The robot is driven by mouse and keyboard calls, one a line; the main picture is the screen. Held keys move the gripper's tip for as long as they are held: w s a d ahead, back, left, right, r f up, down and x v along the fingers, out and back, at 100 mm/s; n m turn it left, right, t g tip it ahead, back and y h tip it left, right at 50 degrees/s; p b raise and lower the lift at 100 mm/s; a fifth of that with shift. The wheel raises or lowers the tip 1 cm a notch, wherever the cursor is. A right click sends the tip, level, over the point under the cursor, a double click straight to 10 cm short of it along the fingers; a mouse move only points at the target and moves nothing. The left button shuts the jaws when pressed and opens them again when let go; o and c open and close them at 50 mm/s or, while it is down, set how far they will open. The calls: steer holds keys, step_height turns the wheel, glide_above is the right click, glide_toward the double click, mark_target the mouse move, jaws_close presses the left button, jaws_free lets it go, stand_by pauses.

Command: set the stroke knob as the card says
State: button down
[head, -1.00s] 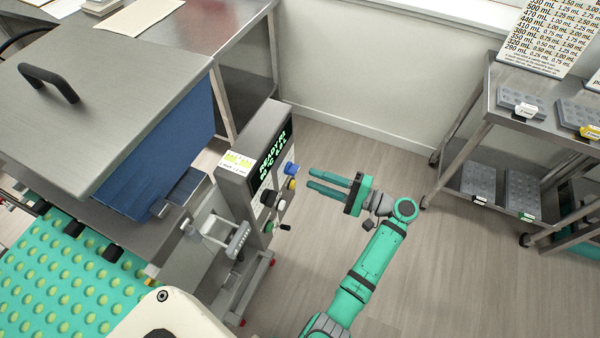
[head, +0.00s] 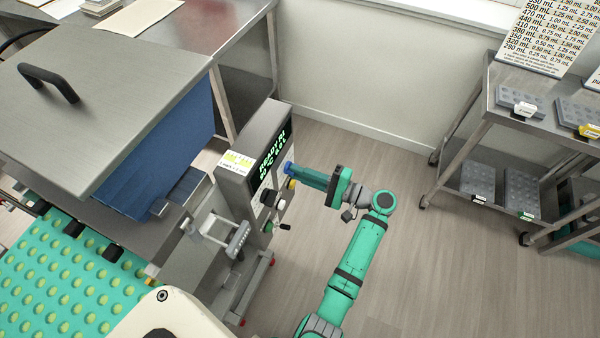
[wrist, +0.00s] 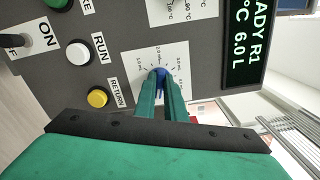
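The blue stroke knob (wrist: 160,73) sits on a white dial label (wrist: 148,62) with small mL marks on the depositor's grey panel. In the head view the knob (head: 289,168) shows just past my fingertips. My gripper (wrist: 161,85) has one teal finger on each side of the knob and looks shut on it. In the head view the gripper (head: 296,172) reaches in from the right. The knob's pointer is hidden between the fingers. A card with rows of mL values (head: 540,35) stands on the cart at the upper right.
A green display (wrist: 245,45) reads in part "ADY R1" and "6.0 L". A white RUN button (wrist: 78,52) and a yellow RETURN button (wrist: 97,98) are left of the knob. A steel cart (head: 482,112) stands right. The floor between is clear.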

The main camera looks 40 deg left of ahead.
steer(key=shift+s+a+n, duration=0.1)
steer(key=shift+n, duration=0.2)
steer(key=n, duration=1)
steer(key=f+n, duration=0.1)
steer(key=n, duration=0.4)
steer(key=shift+w+n, duration=0.3)
stand_by(0.5)
steer(key=c, duration=1.8)
jaws_free()
steer(key=shift+a, duration=0.1)
steer(key=shift+r, duration=0.1)
steer(key=v, duration=1.1)
